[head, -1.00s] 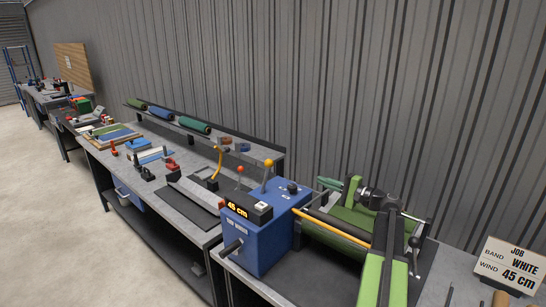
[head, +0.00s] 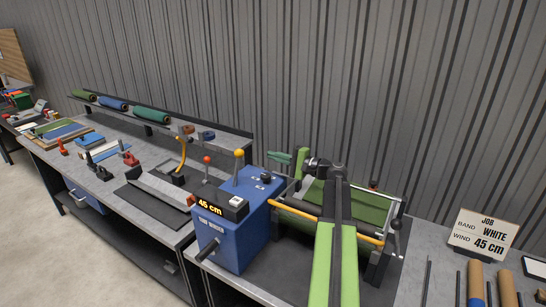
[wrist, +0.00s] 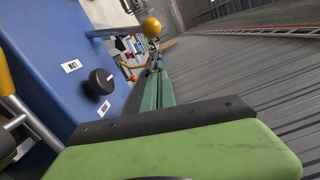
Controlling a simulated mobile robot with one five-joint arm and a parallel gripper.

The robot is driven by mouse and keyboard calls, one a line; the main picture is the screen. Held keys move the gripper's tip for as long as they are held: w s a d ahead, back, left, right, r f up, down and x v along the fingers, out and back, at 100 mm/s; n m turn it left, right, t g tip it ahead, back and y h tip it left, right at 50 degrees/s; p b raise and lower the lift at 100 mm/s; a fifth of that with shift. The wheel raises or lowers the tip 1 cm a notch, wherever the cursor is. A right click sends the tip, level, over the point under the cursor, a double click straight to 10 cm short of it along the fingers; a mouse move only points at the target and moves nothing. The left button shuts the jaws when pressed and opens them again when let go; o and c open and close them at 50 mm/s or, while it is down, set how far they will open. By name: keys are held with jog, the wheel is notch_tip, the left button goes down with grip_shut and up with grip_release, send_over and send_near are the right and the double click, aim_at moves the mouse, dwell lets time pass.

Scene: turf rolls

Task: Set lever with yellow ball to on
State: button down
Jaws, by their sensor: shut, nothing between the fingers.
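The lever with the yellow ball (head: 239,153) stands near upright on top of the blue turf winder box (head: 232,240). The yellow ball (wrist: 151,27) is also at the top of the wrist view, with its grey rod running left to the blue panel. My gripper (head: 273,156), dark green, is shut and empty. It lies to the right of the ball at about its height in the head view, with a visible gap. In the wrist view its fingers (wrist: 155,85) point up the picture toward the ball. The panel labels are too small to read.
A black knob (wrist: 98,82) sits on the panel between two white labels. A lever with a red ball (head: 207,159) stands left of the yellow one. The winder's orange bar (head: 340,229) and frame are to the right. A job sign (head: 484,235) reads WHITE, 45 cm.

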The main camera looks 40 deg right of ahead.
aim_at(237, 168)
jog(key=w+a, duration=0.5)
jog(key=a, duration=0.1)
jog(key=shift+w+a+r+p, duration=0.2)
jog(key=shift+w+r+p, duration=0.1)
jog(key=shift+r+p, duration=0.1)
